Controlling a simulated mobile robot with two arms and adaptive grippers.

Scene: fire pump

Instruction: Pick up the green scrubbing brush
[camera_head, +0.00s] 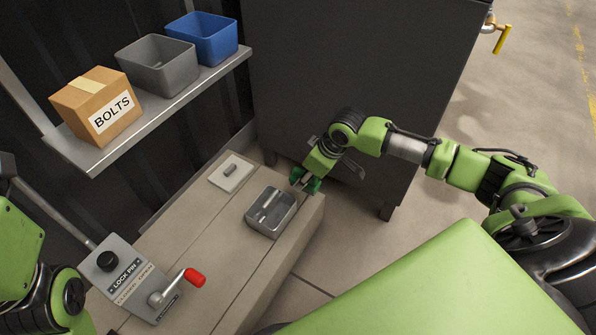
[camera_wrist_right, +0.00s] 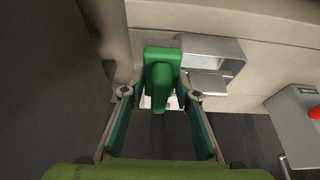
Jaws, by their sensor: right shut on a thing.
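The green scrubbing brush (camera_wrist_right: 160,62) is between the fingers of my right gripper (camera_wrist_right: 159,94) in the right wrist view, its handle pointing toward the camera. In the head view the right gripper (camera_head: 306,179) is at the far right corner of the bench, beside the metal tray. Dark green parts of the brush (camera_head: 313,186) show there, partly hidden by the gripper. The right gripper is shut on the brush. I cannot tell whether the brush touches the bench. My left arm shows at the lower left, but its gripper is out of view.
The grey metal tray (camera_head: 253,220) sits on the beige bench (camera_head: 225,262). A small pale plate (camera_head: 224,182) lies behind it. A lock-pin box (camera_head: 130,285) with a red-handled crank is nearer. A shelf holds a BOLTS box (camera_head: 95,107) and two bins. A dark cabinet (camera_head: 350,60) stands behind.

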